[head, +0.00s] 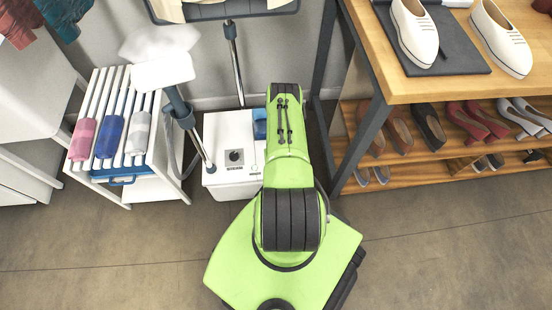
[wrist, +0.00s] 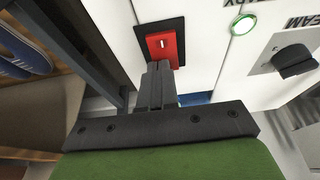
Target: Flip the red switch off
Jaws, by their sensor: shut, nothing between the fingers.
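The red switch (wrist: 161,45) sits in a black frame on a white panel in the wrist view, with a small white mark on its face. My gripper (wrist: 157,68) is shut and empty. Its fingertips are right at the lower edge of the switch and overlap it in the picture; I cannot tell whether they touch it. In the head view the white machine (head: 228,150) stands against the wall, and my green arm covers its right part. The switch and my fingertips are hidden in that view.
On the panel are a lit green button (wrist: 243,24) and a black dial (wrist: 293,61). A wooden shoe table (head: 400,85) with a dark metal leg stands close on the right. A white rack (head: 150,185) with rolled cloths stands left. The floor in front is open.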

